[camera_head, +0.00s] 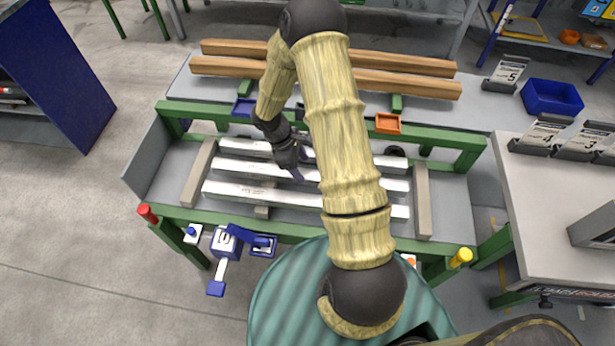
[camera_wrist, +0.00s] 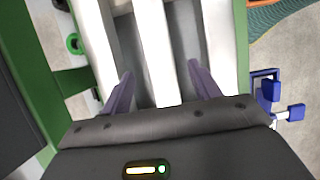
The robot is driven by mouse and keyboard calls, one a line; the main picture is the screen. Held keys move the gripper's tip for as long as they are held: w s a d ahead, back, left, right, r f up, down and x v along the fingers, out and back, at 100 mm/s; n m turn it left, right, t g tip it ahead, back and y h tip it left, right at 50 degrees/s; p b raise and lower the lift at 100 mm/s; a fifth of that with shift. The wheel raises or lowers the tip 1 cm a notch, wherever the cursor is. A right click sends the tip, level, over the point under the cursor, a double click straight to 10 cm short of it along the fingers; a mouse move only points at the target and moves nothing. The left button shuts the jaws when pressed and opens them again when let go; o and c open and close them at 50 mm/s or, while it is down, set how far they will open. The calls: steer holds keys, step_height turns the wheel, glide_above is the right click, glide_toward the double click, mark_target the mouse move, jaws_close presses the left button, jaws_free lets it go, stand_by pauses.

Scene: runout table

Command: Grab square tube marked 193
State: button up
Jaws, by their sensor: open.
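Three pale square tubes lie side by side on the green-framed runout table: a back tube (camera_head: 242,146), a middle tube (camera_head: 238,167) and a front tube (camera_head: 250,193). Faint markings show on them, but I cannot read 193 on any. My gripper (camera_head: 297,169) is over the tubes, right of their left ends. In the wrist view my gripper (camera_wrist: 160,80) is open, with purple fingers on either side of the middle tube (camera_wrist: 153,45). The back tube (camera_wrist: 95,45) and front tube (camera_wrist: 219,40) lie outside the fingers. Contact cannot be told. My arm hides parts of the tubes.
Two wooden beams (camera_head: 225,68) lie behind the tubes. A blue bin (camera_head: 244,107) and an orange bin (camera_head: 388,123) stand at the table's back edge. A blue vise (camera_head: 228,243) is at the front left. Grey crossbars (camera_head: 422,200) flank the tubes.

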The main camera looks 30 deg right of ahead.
mark_target(308, 174)
steer(key=x, duration=0.5)
steer(key=shift+d, duration=0.1)
steer(key=shift+c, duration=0.4)
jaws_close()
